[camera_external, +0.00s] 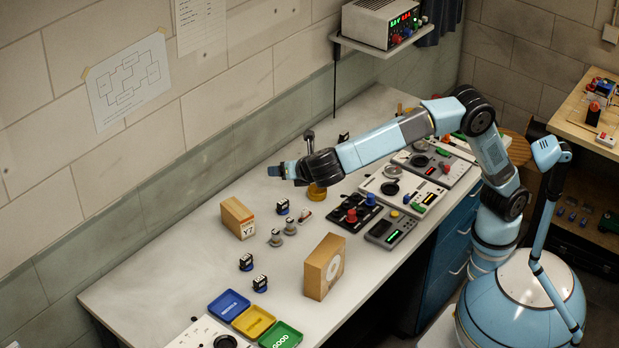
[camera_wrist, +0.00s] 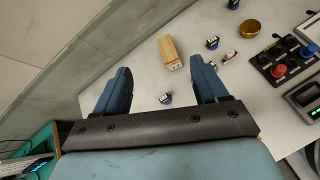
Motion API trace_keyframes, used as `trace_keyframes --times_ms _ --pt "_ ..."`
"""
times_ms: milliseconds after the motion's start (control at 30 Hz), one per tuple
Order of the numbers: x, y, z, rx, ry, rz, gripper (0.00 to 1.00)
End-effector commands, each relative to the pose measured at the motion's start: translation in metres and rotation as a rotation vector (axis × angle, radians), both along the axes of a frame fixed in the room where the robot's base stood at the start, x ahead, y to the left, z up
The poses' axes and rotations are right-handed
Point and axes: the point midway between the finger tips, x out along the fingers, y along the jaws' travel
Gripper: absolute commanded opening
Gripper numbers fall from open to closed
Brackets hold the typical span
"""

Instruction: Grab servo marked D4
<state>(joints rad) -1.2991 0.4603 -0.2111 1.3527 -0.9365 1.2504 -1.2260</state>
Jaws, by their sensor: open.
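Several small dark servos with white tops and blue bases stand on the bench. One servo (camera_external: 283,206) is right of the small wooden block, and two more, a servo (camera_external: 246,262) and a servo (camera_external: 260,284), stand nearer the trays. Another servo (camera_external: 343,137) is at the back. Their markings are too small to read, so I cannot tell which is D4. My gripper (camera_external: 274,171) is raised above the bench, open and empty. In the wrist view, my gripper (camera_wrist: 160,66) has its fingers wide apart; a servo (camera_wrist: 165,98) appears between them, well below.
A small wooden block (camera_external: 238,217) and a larger wooden block (camera_external: 324,267) stand on the bench. Blue (camera_external: 229,305), yellow (camera_external: 254,321) and green (camera_external: 281,336) trays lie at the front. Consoles with knobs line the right edge. The wall runs along the left.

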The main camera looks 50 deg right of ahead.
Motion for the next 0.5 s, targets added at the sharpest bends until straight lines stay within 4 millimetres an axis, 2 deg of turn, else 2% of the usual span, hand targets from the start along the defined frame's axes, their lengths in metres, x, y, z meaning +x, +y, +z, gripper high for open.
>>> trace_keyframes --times_ms 33,200,500 --pt "-0.011 0.020 -0.004 -0.035 -0.016 0.038 0.72" --pt "-0.038 0.065 -0.013 -0.125 -0.058 0.129 0.72" --pt "-0.078 0.116 -0.024 -0.229 -0.116 0.236 0.72"
